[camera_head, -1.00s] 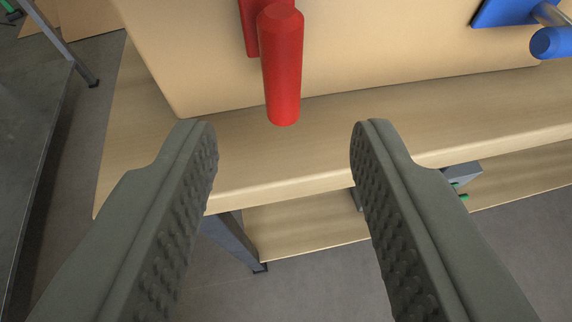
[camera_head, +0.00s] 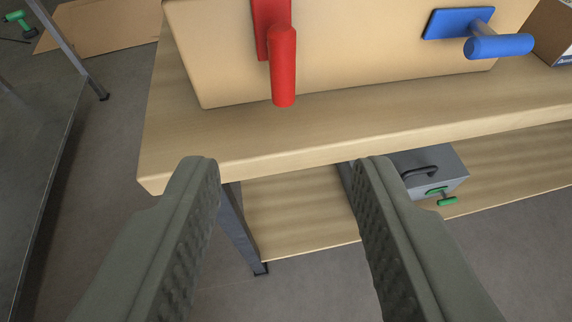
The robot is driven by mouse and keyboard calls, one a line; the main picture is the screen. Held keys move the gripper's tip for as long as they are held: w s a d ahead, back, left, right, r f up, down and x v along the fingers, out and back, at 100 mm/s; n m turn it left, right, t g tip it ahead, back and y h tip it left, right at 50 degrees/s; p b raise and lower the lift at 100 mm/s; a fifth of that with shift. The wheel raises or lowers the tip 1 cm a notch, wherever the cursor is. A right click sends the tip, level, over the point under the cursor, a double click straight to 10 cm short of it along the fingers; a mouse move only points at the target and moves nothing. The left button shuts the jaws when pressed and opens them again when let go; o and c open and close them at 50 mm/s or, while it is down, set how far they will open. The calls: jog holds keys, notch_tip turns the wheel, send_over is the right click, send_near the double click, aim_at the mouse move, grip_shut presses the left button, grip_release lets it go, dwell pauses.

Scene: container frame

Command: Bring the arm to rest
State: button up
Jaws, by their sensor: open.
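My gripper (camera_head: 288,165) is open and empty, its two grey ribbed fingers reaching up from the bottom of the view. Ahead of it, a red handle (camera_head: 283,68) sticks out from a tan board (camera_head: 370,50) standing on a wooden workbench (camera_head: 330,125). A blue handle (camera_head: 500,46) on a blue plate is fixed to the same board, further right. The fingers are apart from both handles.
A green drill (camera_head: 18,22) and a flat cardboard sheet (camera_head: 100,40) lie at the far left. A box (camera_head: 553,30) stands at the right. Floor is clear below the bench.

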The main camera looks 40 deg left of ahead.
jog(key=s+a+r+m+t+h, duration=0.1)
jog(key=s+a+r+t+h, duration=0.1)
jog(key=s+r+t, duration=0.45)
jog(key=s+a+r+m+t+h, duration=0.1)
jog(key=s+a+r+h, duration=0.2)
jog(key=r, duration=0.6)
jog(key=s+a+f+m+h, duration=0.1)
jog(key=s+m, duration=0.1)
jog(key=s, duration=0.8)
jog(key=s+a+f+m+g+h, duration=0.1)
jog(key=s+a+f+m, duration=0.1)
jog(key=s, duration=0.9)
jog(key=shift+a+f+m, duration=0.15)
jog(key=shift+f+m, duration=0.05)
jog(key=shift+m, duration=0.1)
